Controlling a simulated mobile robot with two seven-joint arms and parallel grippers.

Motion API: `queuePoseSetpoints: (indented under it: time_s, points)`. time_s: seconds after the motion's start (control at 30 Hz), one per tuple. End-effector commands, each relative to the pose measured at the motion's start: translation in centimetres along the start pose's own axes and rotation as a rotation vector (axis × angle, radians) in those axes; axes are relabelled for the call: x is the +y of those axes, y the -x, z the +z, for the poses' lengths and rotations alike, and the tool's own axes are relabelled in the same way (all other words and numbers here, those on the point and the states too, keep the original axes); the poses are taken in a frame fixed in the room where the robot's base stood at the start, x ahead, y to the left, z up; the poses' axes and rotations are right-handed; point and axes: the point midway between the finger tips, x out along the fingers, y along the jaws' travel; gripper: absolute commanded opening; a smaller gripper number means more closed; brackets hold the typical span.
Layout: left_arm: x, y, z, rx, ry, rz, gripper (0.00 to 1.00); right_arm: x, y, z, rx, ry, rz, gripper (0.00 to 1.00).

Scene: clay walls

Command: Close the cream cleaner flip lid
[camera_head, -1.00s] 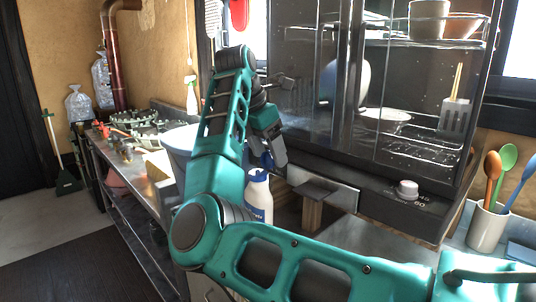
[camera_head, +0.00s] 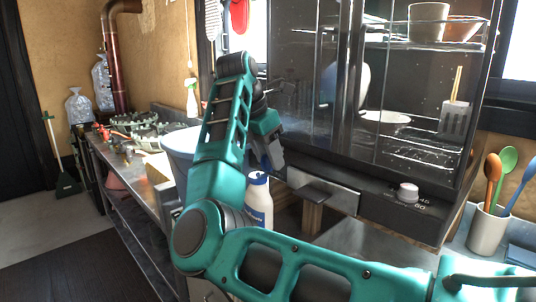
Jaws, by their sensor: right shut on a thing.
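The cream cleaner (camera_head: 259,203) is a white bottle with a blue label, standing upright behind my right arm. Its lower part is hidden by the arm. My right gripper (camera_head: 268,163) reaches down from above to the top of the bottle. Its dark fingers are shut at the blue flip lid, which is mostly covered by the fingers, so the lid's angle is hard to tell. My left gripper is not in view.
A dark glass-fronted cabinet (camera_head: 300,110) with a knob (camera_head: 408,193) stands close behind and right of the gripper. A grey-blue bucket (camera_head: 182,145) is to the left. A cup of spoons (camera_head: 487,232) stands at the right.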

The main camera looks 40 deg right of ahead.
Motion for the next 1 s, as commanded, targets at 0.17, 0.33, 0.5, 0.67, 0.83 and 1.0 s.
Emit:
queuePoseSetpoints:
  time_s: [0.17, 0.33, 0.5, 0.67, 0.83, 1.0]
  points:
    - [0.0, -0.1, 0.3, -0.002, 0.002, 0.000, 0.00, 0.0, 0.0, -0.1, -0.018, 0.001, 0.000, 0.11]
    - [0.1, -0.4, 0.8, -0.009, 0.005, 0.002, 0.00, 0.1, 0.0, -0.5, -0.085, 0.004, -0.002, 0.11]
    - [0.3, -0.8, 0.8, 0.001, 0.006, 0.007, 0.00, 0.1, 0.1, -1.0, -0.199, 0.006, -0.005, 0.11]
    - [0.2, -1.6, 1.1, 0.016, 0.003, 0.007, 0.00, 0.1, 0.2, -1.5, -0.323, 0.009, -0.009, 0.11]
    - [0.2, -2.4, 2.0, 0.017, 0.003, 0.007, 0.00, 0.1, 0.2, -2.0, -0.442, 0.008, -0.012, 0.11]
    - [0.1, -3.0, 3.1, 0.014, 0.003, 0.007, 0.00, 0.1, 0.3, -2.2, -0.536, 0.008, -0.014, 0.11]
